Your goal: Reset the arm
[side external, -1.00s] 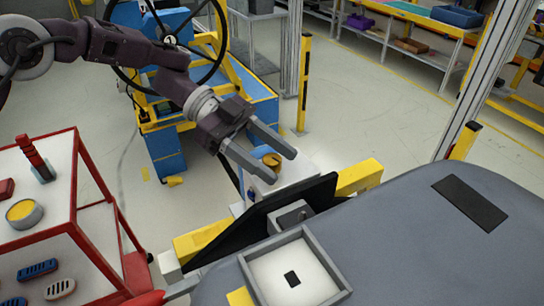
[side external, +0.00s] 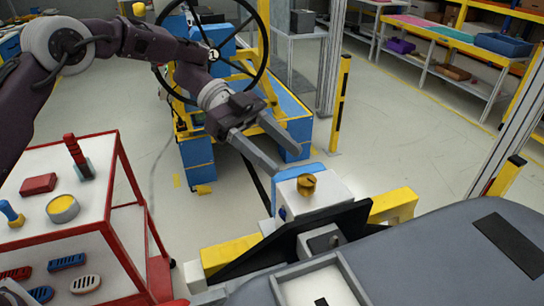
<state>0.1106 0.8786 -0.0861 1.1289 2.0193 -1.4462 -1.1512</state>
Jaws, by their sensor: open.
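My gripper (side external: 287,160) is in the middle of the side external view. Its two grey fingers are spread apart with nothing between them. They point down and to the right, above and behind a white box (side external: 325,193) with a blue back part. A brass-coloured knob (side external: 306,184) sits on top of the box, just below the fingertips and apart from them. The arm reaches in from the left edge.
A red-framed cart (side external: 107,212) with tools and a yellow-filled tin (side external: 62,208) stands at left. A grey dashboard (side external: 420,255) with a white tray (side external: 310,285) fills the lower right. A black steering wheel (side external: 250,60) and a yellow-black post (side external: 341,104) stand behind.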

